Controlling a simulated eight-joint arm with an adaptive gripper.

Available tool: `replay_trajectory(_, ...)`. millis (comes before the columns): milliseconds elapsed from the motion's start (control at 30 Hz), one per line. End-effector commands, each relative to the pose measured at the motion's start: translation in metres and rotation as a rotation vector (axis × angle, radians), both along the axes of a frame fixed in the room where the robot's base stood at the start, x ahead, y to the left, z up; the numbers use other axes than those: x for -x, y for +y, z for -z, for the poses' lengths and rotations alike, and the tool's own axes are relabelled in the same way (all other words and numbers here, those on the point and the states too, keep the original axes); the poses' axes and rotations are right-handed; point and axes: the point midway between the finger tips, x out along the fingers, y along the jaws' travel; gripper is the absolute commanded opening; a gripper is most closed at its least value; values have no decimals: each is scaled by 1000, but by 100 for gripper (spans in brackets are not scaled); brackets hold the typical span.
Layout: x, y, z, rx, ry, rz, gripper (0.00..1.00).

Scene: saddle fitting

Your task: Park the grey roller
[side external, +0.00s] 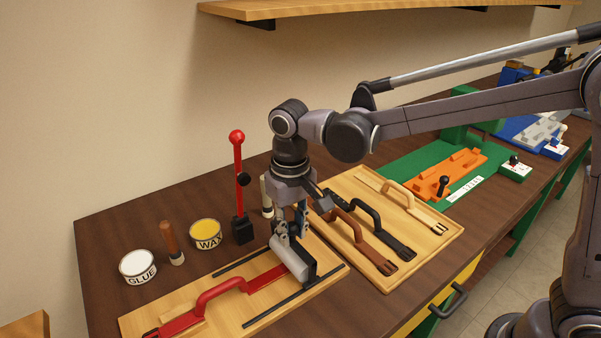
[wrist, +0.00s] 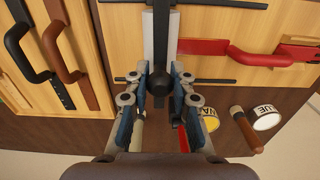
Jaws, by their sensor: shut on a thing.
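The grey roller (side external: 288,258) is a light grey cylinder joined to a black block, at the right end of the red strap (side external: 215,293) with its arched red handle. The strap lies on a light wooden board (side external: 170,310). My gripper (side external: 290,215) is above the roller, pointing down, its blue-and-grey fingers closed on the roller's upper part. In the wrist view, the fingers of my gripper (wrist: 160,80) flank a black part with grey strips (wrist: 148,40) beside it. I cannot tell whether the roller touches the board.
Two thin black rails (side external: 302,293) run along the board. A black-based lever with a red knob (side external: 237,137) stands behind it. A glue tin (side external: 138,266), wax tin (side external: 206,234) and brown-handled tool (side external: 171,243) are at the left. A tray with several handles (side external: 440,235) lies right.

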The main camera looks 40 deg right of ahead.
Motion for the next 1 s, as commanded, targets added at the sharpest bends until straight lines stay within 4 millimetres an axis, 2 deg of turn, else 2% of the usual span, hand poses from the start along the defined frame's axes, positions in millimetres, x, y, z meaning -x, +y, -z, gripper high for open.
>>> replay_trajectory(1000,1,-39,0,0,0,1,5)
